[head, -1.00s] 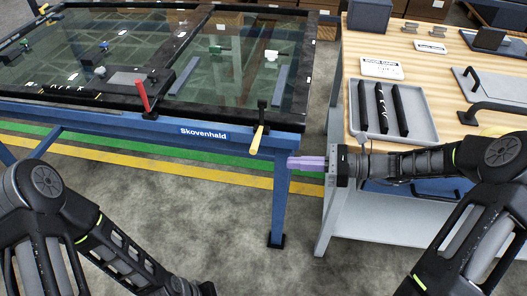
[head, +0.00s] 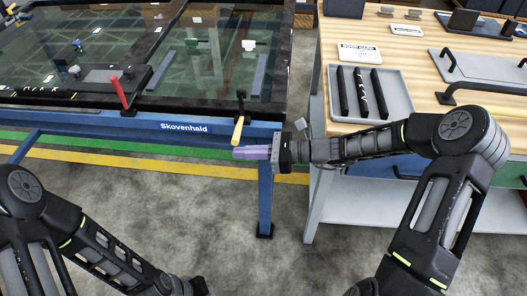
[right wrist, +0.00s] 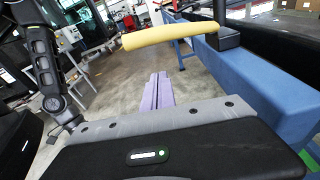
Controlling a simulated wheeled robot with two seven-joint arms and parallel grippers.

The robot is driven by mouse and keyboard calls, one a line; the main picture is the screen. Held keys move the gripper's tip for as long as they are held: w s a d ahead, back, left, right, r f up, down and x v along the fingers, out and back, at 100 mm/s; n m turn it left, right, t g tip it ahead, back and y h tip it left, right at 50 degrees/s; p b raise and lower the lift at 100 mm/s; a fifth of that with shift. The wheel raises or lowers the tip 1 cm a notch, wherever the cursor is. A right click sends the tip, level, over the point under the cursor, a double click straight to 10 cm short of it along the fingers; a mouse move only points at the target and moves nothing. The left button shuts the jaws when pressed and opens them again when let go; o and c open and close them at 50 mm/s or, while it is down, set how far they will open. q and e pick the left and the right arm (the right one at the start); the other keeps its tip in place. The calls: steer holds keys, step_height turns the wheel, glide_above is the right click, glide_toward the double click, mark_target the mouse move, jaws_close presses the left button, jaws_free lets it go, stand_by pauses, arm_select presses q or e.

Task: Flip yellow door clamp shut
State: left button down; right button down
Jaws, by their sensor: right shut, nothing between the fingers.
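The yellow door clamp (head: 238,128) has a yellow handle hanging down at the front edge of the blue frame, right of the Skovenhald label. Its black upper part stands up above the rail. In the right wrist view the yellow handle (right wrist: 170,36) lies across the picture, beyond and above the fingers. My right gripper (head: 240,153) is shut and empty, its purple fingers pointing left just below the handle's lower end. The fingers also show in the right wrist view (right wrist: 157,90). I cannot tell whether they touch the handle. My left arm is at lower left; its gripper is out of view.
A red-handled clamp (head: 121,92) stands on the frame to the left. The blue frame (head: 190,127) holds a glass panel. The wooden workbench (head: 440,78) at right carries a grey tray (head: 400,95) with black handles. The floor between is clear.

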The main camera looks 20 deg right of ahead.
steer(key=shift+d+r+p, duration=0.2)
steer(key=shift+r, duration=0.8)
steer(key=shift+d+r+p, duration=0.15)
steer(key=shift+r+p, duration=0.05)
steer(key=shift+r, duration=0.75)
